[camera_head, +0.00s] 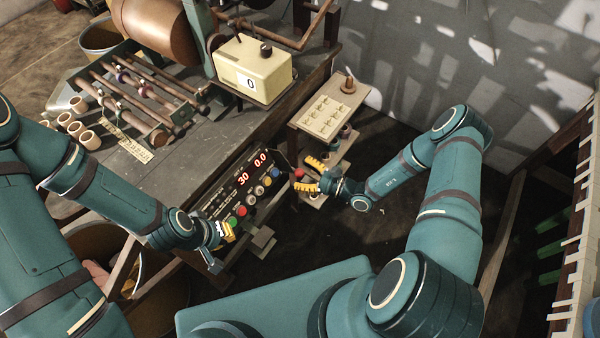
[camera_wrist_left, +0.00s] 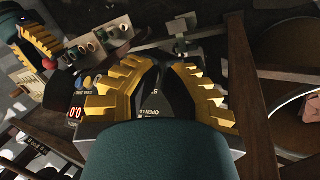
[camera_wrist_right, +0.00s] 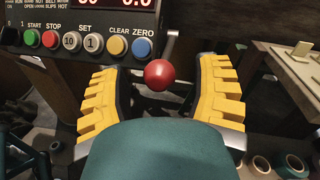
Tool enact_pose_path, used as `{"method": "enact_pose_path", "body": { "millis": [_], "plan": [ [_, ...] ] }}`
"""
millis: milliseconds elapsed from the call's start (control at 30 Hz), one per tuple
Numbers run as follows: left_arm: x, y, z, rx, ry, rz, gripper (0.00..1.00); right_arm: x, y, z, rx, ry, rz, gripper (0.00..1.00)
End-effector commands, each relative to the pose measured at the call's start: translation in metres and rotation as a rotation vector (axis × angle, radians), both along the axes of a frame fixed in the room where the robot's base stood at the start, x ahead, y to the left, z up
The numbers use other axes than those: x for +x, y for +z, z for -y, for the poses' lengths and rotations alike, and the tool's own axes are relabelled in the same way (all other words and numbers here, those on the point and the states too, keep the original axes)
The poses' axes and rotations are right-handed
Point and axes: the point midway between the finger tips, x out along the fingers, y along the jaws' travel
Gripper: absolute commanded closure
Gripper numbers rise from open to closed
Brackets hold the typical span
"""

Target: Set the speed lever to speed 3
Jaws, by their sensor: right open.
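The speed lever shows in the right wrist view as a metal rod with a red ball knob (camera_wrist_right: 159,73) at the right end of the black control panel (camera_wrist_right: 75,25). The knob (camera_head: 299,174) also shows in the head view. My right gripper (camera_head: 307,175) is open, with its yellow fingers on either side of the knob; contact cannot be made out. The lever's base and any speed marks are hidden. In the head view the panel's red digits read 30 and 0.0.
The panel has several coloured buttons (camera_wrist_right: 72,41) left of the lever. A small shelf stand (camera_head: 330,108) is just behind my right gripper. A cream counter box (camera_head: 253,70) showing 0 and a roller rack (camera_head: 140,95) stand on the bench. Open floor lies right of the panel.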

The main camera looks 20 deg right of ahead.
Motion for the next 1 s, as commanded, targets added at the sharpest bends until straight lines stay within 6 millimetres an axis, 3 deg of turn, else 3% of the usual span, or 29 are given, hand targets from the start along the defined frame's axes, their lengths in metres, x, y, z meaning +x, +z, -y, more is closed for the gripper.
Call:
{"method": "enact_pose_path", "body": {
  "millis": [433, 600, 1000],
  "plan": [
    [0.000, -0.001, 0.000, 0.000, 0.000, 0.001, 1.00, 0.005, 0.000, -0.007, 0.000, 0.000, 0.000, 0.39],
    [0.000, -0.001, 0.000, 0.000, 0.000, 0.001, 1.00, 0.005, 0.000, -0.007, 0.000, 0.000, 0.000, 0.98],
    [-0.001, 0.011, 0.000, -0.001, 0.000, -0.004, 1.00, 0.006, 0.008, -0.001, -0.027, -0.001, -0.031, 1.00]
  ]
}}
